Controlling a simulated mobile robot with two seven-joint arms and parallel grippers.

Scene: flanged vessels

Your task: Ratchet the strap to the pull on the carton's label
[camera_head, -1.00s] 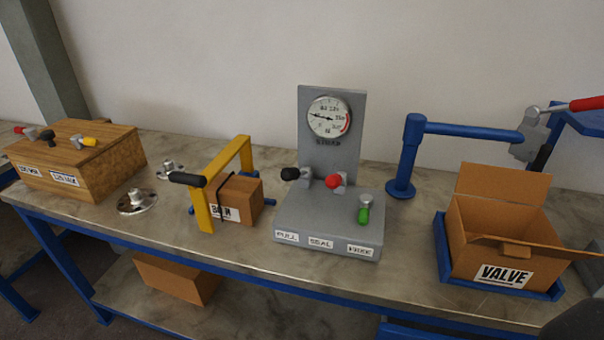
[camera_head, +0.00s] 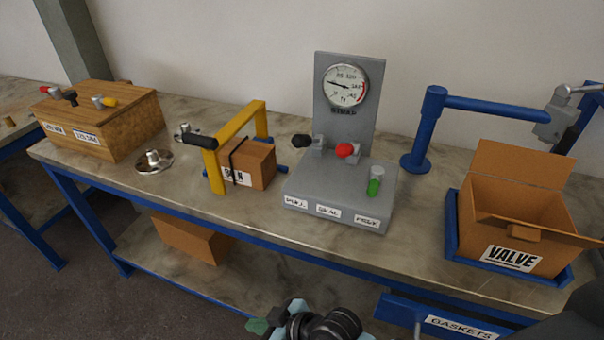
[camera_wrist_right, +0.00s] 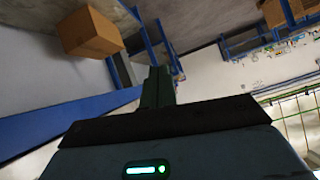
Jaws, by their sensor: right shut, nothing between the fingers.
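A thin black strap (camera_head: 232,160) runs around the carton. Its white label (camera_head: 237,178) is partly covered by the strap and the frame; I cannot read it surely. A grey panel (camera_head: 338,208) to the right carries a dial gauge (camera_head: 346,82), whose needle points left, and black, red and green knobs. My right gripper (camera_head: 257,326) is low, in front of the bench and apart from the carton. Its fingers (camera_wrist_right: 158,86) are shut and empty. My left gripper is not in view.
A wooden box (camera_head: 130,128) with levers and metal flanges (camera_head: 154,161) stand at left. An open VALVE carton (camera_head: 520,205) sits in a blue tray (camera_head: 451,225) at right, before a blue post (camera_head: 425,130). Another carton (camera_head: 190,238) lies on the lower shelf.

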